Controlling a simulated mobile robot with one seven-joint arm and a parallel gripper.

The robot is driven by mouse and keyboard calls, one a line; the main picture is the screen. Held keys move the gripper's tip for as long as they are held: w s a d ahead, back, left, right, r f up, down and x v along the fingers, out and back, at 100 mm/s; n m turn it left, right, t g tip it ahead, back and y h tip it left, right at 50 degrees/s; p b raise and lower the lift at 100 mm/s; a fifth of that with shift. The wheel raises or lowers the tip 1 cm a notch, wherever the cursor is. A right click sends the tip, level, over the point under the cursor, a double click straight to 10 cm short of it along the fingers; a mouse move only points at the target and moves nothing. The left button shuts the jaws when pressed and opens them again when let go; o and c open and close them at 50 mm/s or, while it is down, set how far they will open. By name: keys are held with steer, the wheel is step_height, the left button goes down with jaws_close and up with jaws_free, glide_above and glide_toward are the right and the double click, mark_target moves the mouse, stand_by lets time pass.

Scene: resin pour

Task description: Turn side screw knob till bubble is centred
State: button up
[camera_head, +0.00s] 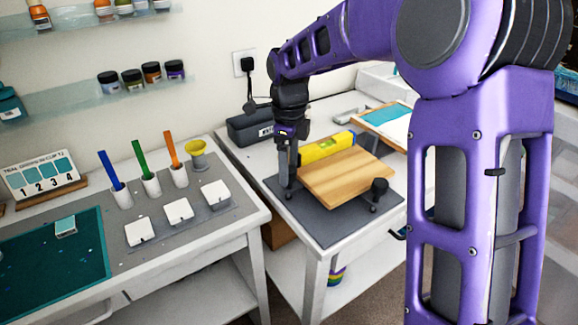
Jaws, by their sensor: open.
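A yellow spirit level (327,147) lies along the far edge of a wooden board (347,178). Its bubble is too small to make out. The board rests on small supports above a dark grey mat (323,227). A black screw knob (380,186) stands at the board's right corner. My gripper (289,186) points down at the board's left corner, open. A small dark part shows at its tips, perhaps another knob; I cannot tell whether the fingers touch it.
A dark case (250,127) sits behind my gripper on the white table. A frame with a teal panel (388,116) lies behind the board. On the left bench are colored sticks in holders (150,185), a yellow funnel cup (196,155) and white square pieces (179,211).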

jaws_close()
stand_by(0.4)
steer(key=shift+n, duration=0.3)
steer(key=n+p, duration=0.1)
steer(key=n, duration=0.3)
steer(key=shift+n, duration=0.3)
steer(key=n+p, duration=0.1)
steer(key=n, duration=0.4)
steer(key=shift+r+n+p, duration=0.1)
steer(key=shift+n+p, duration=0.2)
steer(key=shift+p, duration=0.05)
steer(key=n+p, duration=0.1)
steer(key=n, duration=0.4)
steer(key=shift+w, duration=0.1)
steer(key=n, duration=0.5)
steer(key=shift+p, duration=0.4)
steer(key=shift+w+n, duration=0.1)
steer(key=shift+n, duration=0.2)
